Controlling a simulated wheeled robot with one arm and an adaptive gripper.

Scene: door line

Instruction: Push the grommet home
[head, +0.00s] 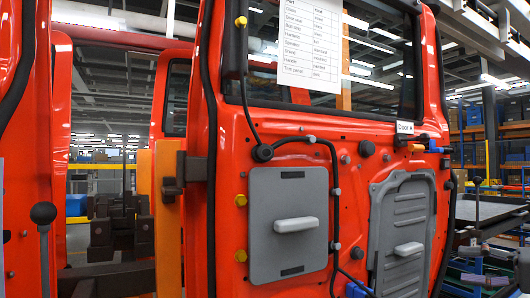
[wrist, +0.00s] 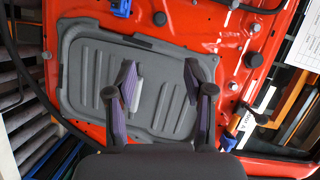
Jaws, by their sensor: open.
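A black round piece (head: 262,153) that looks like the grommet sits on the red door panel (head: 220,220), with a black cable running from it. I cannot tell how deeply it is seated. A dark round plug (head: 367,148) stands above the ribbed grey panel (head: 410,225); it seems to show in the wrist view too (wrist: 254,59). My gripper (wrist: 160,72) is open and empty in the wrist view, in front of the ribbed grey panel (wrist: 85,75). My gripper does not show in the head view.
A flat grey cover (head: 265,245) with a light handle (head: 295,225) is left of the ribbed panel. Yellow plugs (head: 241,200) line the door's left edge. A paper sheet (head: 310,40) hangs on the window. A label (head: 405,127) reads "Door A". Shelving stands behind on the right.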

